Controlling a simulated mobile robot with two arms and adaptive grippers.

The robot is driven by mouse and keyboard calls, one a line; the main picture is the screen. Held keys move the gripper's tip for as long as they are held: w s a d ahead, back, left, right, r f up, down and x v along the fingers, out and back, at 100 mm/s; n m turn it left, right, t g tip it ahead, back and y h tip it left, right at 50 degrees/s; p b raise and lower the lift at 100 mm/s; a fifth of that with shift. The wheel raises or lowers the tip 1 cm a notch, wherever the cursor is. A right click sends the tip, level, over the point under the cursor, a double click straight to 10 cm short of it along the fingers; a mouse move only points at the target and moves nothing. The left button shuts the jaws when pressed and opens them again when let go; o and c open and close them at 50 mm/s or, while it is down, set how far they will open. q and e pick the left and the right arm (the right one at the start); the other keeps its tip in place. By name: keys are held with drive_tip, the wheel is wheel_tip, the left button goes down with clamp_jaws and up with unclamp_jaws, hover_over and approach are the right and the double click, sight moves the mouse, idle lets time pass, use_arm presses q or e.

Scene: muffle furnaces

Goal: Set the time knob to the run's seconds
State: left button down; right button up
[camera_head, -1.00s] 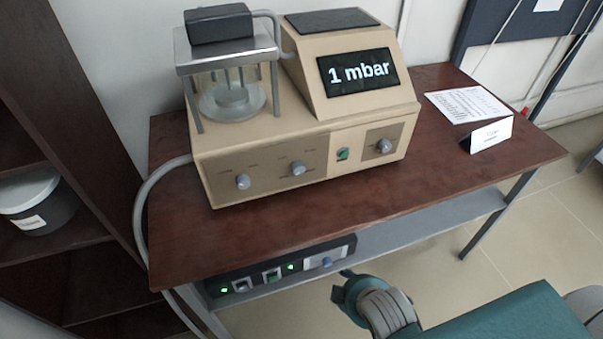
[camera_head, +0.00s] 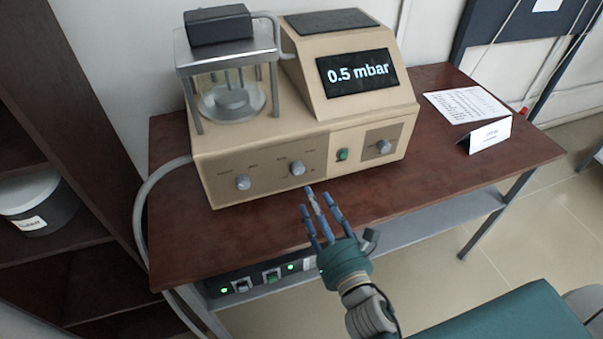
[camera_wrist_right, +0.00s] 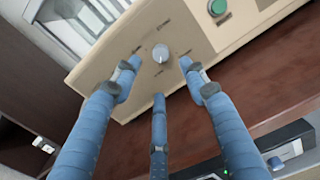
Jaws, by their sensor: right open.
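The beige machine (camera_head: 260,155) stands on the brown table. Its front has a left grey knob (camera_head: 243,182), a middle grey knob (camera_head: 297,168) and a right grey knob (camera_head: 384,146). Their labels are too small to read, so I cannot tell which is the time knob. My right gripper (camera_head: 318,200) is open and empty, its blue fingers pointing up below the middle knob. In the right wrist view the middle knob (camera_wrist_right: 160,53) shows beyond the spread fingertips (camera_wrist_right: 160,82), with no visible contact. My left gripper is out of view.
A green button (camera_head: 342,155) sits between the middle and right knobs. The display (camera_head: 357,73) reads 0.5 mbar. A glass chamber (camera_head: 230,98) stands on the machine's left. A printed sheet (camera_head: 467,104) and a folded card (camera_head: 490,134) lie at the table's right.

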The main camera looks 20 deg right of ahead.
sight(299, 171)
drive_tip(key=w+p, duration=0.2)
drive_tip(key=w, duration=0.8)
drive_tip(key=shift+a+p, duration=0.1)
drive_tip(key=shift+p, duration=0.2)
clamp_jaws()
